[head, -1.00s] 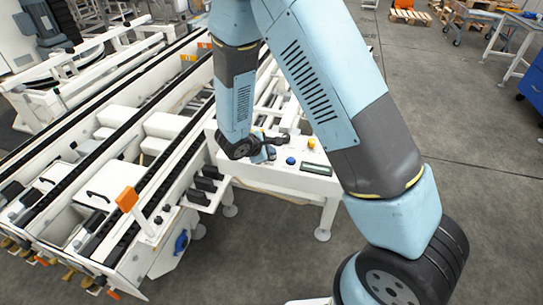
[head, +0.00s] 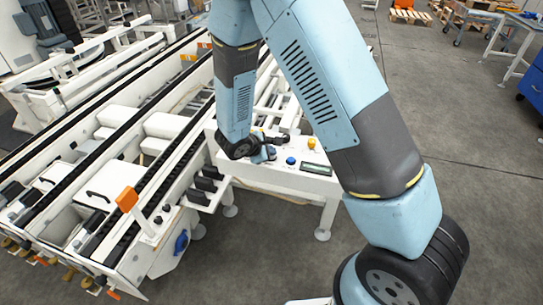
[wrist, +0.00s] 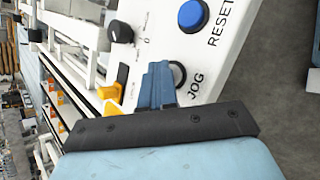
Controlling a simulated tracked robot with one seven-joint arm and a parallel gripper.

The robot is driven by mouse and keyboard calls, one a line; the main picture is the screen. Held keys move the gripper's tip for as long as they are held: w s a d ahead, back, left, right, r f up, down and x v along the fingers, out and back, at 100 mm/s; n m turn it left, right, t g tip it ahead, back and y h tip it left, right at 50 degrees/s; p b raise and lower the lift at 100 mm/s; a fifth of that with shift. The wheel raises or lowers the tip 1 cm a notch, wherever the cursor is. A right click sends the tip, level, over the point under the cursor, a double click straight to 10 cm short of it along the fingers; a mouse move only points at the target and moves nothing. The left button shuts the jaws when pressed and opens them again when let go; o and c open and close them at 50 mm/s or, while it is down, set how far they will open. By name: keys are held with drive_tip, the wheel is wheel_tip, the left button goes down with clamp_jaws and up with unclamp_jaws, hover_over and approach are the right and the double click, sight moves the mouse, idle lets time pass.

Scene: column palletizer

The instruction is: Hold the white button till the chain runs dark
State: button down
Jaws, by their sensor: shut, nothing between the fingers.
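The white button (wrist: 180,73), ringed in black beside the word JOG, shows in the wrist view. It is partly hidden by my gripper's blue fingers. My gripper (wrist: 157,84) is shut and empty, with its fingertips at the button's left edge in the picture. I cannot tell whether they press it. In the head view my gripper (head: 266,153) is low over the white control panel (head: 285,180), and the white button cannot be made out there. The conveyor's dark chain strips (head: 115,150) run diagonally at the left.
A blue RESET button (wrist: 192,15) and black knobs (wrist: 121,32) sit close to my gripper on the panel. A yellow button (head: 311,145) and a small display (head: 316,169) are at the panel's right.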

idle(0.8)
drive_tip(key=shift+r, duration=0.85)
drive_tip(key=shift+r, duration=0.1)
drive_tip(key=shift+r, duration=2.4)
